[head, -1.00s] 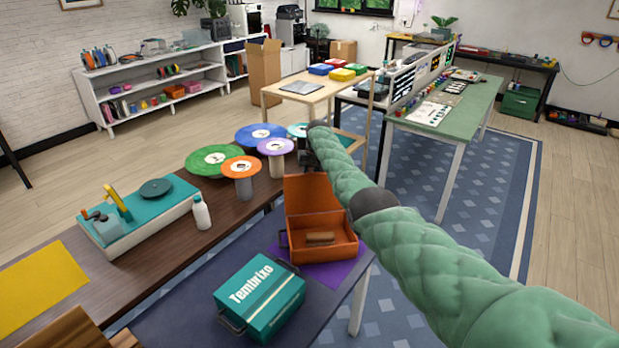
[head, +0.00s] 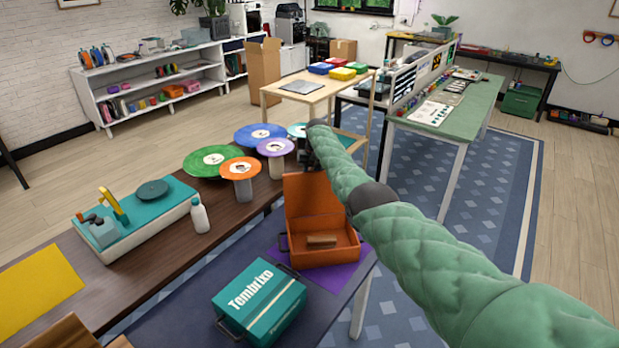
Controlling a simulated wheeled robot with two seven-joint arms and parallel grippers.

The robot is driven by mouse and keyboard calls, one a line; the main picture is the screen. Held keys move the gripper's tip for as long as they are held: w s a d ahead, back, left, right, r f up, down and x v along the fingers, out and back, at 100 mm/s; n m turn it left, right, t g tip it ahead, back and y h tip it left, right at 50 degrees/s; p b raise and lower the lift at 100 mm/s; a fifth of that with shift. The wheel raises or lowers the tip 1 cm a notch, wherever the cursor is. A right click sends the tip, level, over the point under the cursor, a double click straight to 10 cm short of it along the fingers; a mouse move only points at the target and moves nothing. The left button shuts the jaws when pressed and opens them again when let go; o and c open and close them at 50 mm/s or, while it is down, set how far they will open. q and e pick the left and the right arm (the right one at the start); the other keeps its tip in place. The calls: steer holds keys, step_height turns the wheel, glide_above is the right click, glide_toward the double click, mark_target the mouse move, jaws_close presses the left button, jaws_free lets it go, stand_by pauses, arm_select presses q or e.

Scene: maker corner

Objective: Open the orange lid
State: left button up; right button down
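The orange box (head: 325,254) stands on a purple mat (head: 347,277) near the table's right end. Its orange lid (head: 311,195) stands raised and tilted back at the rear, and a brown block (head: 321,241) shows inside. My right arm comes in from the lower right in green quilted covering. My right gripper (head: 304,160) is dark and small, just behind and above the lid's top edge. It is partly hidden by the arm, and its fingers cannot be made out. My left gripper is not in view.
A teal "Tembrixo" box (head: 259,303) stands shut in front of the orange box. Discs on stands, including a green one (head: 212,160), are to the left, with a white bottle (head: 200,215) and a teal-topped device (head: 135,215). Dark tabletop between them is clear.

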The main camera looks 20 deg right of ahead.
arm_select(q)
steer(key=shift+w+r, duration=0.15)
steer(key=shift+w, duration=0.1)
arm_select(e)
steer(key=shift+w+f, duration=0.2)
steer(key=shift+f, duration=0.05)
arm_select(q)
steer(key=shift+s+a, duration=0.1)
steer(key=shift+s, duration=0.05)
arm_select(e)
steer(key=c, duration=1.2)
jaws_free()
steer(key=shift+w+d, duration=0.1)
steer(key=shift+c, duration=0.2)
steer(key=shift+r, duration=0.45)
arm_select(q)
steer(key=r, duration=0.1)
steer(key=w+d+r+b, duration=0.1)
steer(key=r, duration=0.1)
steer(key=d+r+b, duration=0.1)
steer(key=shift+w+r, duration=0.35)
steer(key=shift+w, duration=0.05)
arm_select(e)
step_height(320, 180, up, 7)
steer(key=d, duration=0.1)
steer(key=shift+w+d+f, duration=0.15)
steer(key=shift+w+f, duration=0.05)
steer(key=shift+w, duration=0.05)
